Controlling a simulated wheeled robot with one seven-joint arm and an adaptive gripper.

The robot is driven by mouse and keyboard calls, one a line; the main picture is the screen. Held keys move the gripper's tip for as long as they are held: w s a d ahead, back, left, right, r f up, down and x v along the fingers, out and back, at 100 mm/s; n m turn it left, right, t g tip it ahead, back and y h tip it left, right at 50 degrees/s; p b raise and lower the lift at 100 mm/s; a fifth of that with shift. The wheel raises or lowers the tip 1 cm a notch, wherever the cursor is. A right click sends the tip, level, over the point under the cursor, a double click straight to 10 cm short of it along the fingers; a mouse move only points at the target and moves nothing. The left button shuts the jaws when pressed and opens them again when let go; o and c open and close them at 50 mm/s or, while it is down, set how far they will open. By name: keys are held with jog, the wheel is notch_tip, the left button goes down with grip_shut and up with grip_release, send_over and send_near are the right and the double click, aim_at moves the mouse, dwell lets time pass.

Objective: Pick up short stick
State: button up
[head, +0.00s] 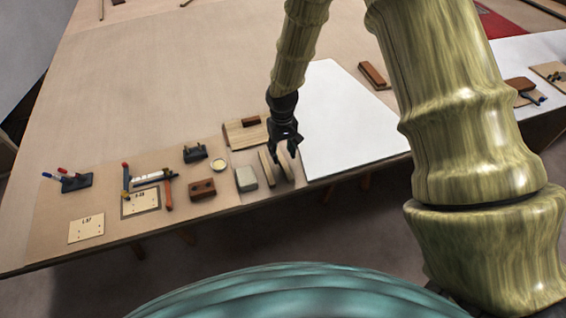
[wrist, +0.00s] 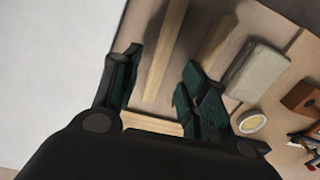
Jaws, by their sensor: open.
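Two pale wooden sticks lie side by side near the table's front edge. One stick (head: 288,168) is beside the white sheet; the wrist view shows it (wrist: 164,50) between my fingers, running out past the top edge. The other stick (head: 267,170) is beside the grey-green block; in the wrist view it (wrist: 217,42) is outside my right-hand finger. I cannot tell surely which is shorter. My gripper (head: 285,150) is open and empty, pointing down above the sticks; it also shows in the wrist view (wrist: 158,85). It hides part of the stick by the sheet in the head view.
The grey-green block (head: 246,179) is left of the sticks, with a round tin (head: 218,165) and a brown block (head: 202,189) beyond. A wooden board (head: 238,135) with a dark brown block lies behind. The white sheet (head: 340,125) covers table to the right.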

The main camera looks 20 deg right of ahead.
aim_at(283, 162)
jog(key=f, duration=0.1)
jog(key=f+p, duration=0.1)
jog(key=f, duration=0.1)
jog(key=shift+s+f, duration=0.15)
jog(key=shift+s, duration=0.15)
jog(key=shift+f, duration=0.5)
jog(key=c, duration=0.9)
